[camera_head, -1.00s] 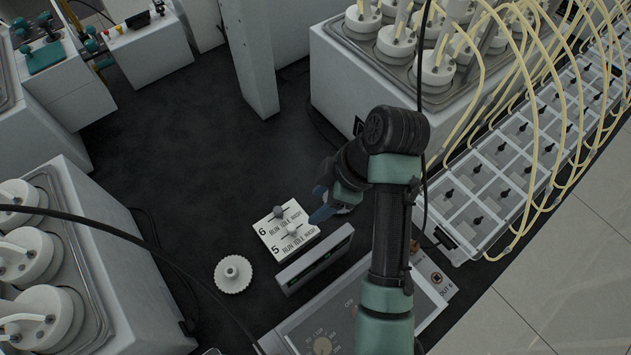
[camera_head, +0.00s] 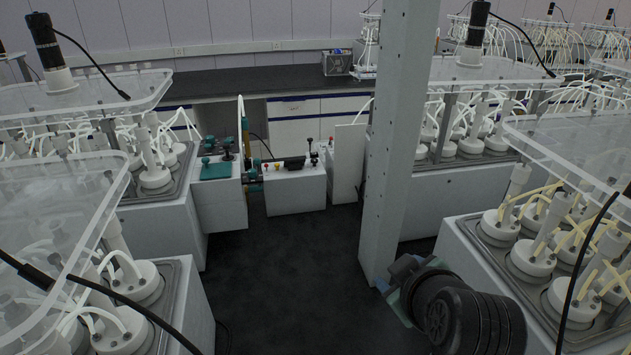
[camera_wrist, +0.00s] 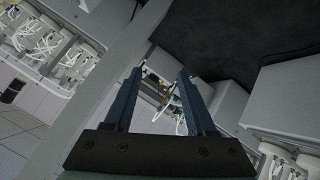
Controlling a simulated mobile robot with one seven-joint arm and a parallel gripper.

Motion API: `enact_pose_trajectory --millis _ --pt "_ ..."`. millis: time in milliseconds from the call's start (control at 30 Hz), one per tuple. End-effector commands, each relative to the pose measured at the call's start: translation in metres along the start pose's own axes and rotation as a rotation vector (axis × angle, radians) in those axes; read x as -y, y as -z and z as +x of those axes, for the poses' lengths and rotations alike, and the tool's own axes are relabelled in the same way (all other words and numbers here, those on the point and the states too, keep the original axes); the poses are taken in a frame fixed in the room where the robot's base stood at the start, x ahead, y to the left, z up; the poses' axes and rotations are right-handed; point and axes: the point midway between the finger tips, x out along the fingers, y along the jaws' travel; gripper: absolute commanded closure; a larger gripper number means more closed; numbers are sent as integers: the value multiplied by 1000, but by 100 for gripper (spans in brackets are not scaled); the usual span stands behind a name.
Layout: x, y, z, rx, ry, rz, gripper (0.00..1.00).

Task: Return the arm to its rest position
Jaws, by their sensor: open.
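My arm (camera_head: 470,315) shows at the lower right of the head view, with dark wrist joints and a teal part. My gripper (camera_head: 402,270) points away from the camera, low in front of the grey post, and its blue fingers are partly hidden by the wrist. In the wrist view my gripper (camera_wrist: 161,75) has its two blue fingers apart, with nothing between them. Much of the arm lies outside the head view.
A grey upright post (camera_head: 393,140) stands close beyond my gripper. A reactor bath with white-lidded vessels (camera_head: 532,255) is on the right, another (camera_head: 130,285) on the left. White cabinets (camera_head: 296,188) stand further back. The dark floor (camera_head: 290,275) between them is clear.

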Motion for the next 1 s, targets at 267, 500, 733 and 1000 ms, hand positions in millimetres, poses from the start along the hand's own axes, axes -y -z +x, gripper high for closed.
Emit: enact_pose_trajectory --millis 267,500,733,1000 --pt "-52 174 -118 -563 -384 225 44" --pt "-53 258 -266 -1102 -494 414 44" --pt "-44 274 -348 -1391 -490 502 44" --pt "-42 275 -358 -1427 -488 512 50"
